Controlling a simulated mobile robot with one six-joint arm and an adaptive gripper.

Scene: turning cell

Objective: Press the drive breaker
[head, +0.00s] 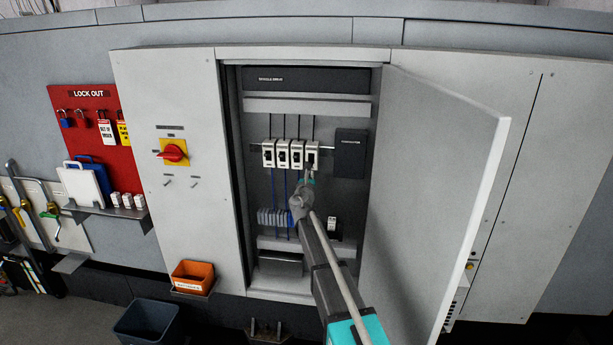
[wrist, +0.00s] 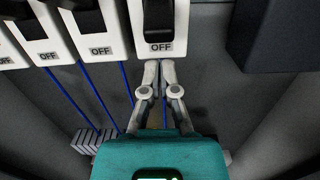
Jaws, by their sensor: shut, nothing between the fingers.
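A row of several white breakers with black levers sits on a rail in the open cabinet. In the head view my gripper (head: 307,175) is at the lower part of the rightmost breaker (head: 312,153). In the wrist view my gripper (wrist: 160,66) is shut and empty, its fingertips just below that breaker (wrist: 159,47), beneath its OFF label. I cannot tell whether they touch it. Its black lever (wrist: 158,18) shows above the label, cut by the frame's top. No label that I can read names the drive breaker.
A dark box (head: 350,153) is right of the breakers. The open cabinet door (head: 435,190) stands to the right of my arm. Blue wires run below the breakers to terminal blocks (head: 275,217). A red rotary switch (head: 173,153) is on the left panel.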

